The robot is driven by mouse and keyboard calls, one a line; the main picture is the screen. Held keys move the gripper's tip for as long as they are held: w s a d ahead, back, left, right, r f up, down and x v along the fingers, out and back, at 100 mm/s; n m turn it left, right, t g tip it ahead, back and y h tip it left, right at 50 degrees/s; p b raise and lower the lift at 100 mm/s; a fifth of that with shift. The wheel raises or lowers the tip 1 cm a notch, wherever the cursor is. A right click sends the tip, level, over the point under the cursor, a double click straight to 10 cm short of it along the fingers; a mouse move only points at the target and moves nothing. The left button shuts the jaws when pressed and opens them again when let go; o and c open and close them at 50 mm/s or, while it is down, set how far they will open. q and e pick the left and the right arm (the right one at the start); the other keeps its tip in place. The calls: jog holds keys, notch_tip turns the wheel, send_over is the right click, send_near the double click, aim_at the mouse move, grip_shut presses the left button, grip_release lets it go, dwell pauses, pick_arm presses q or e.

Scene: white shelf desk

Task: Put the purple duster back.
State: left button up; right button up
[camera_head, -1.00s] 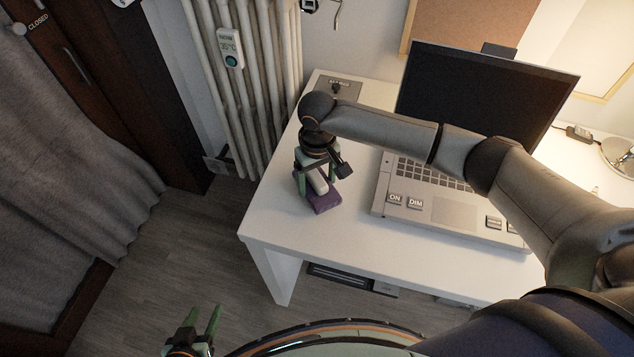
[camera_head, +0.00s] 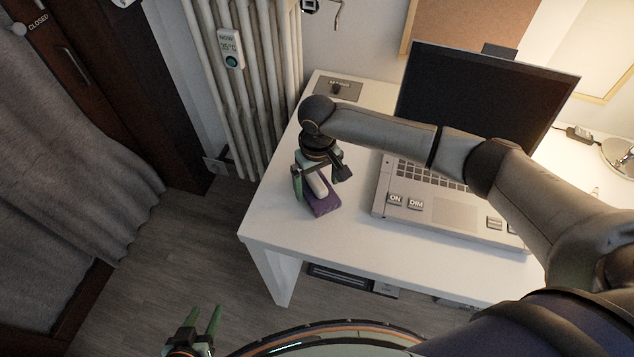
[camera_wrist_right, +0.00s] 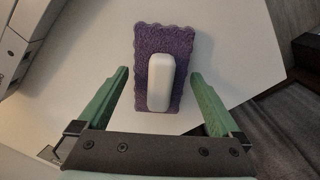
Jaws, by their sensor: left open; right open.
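The purple duster (camera_head: 324,206) has a purple fringed pad and a white rounded handle. It lies pad down near the left end of the white desk, to the left of the laptop. In the right wrist view the duster (camera_wrist_right: 180,40) lies ahead of and between the green fingers, with the handle pointing towards the palm. My right gripper (camera_head: 312,192) is open around the handle's near part, with a gap on both sides (camera_wrist_right: 160,88). My left gripper (camera_head: 203,322) is open and empty, low in front of the desk at the picture's bottom.
A large laptop (camera_head: 440,205) with ON and DIM keys stands right of the duster. A grey plate with a hook or knob (camera_head: 338,88) is at the desk's back left corner. A radiator (camera_head: 255,90) stands behind. The desk's front left (camera_head: 285,232) is bare.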

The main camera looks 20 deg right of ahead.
aim_at(317, 182)
notch_tip(317, 182, up, 12)
jog(key=p, duration=0.1)
jog(key=shift+f, duration=0.1)
dwell(0.4)
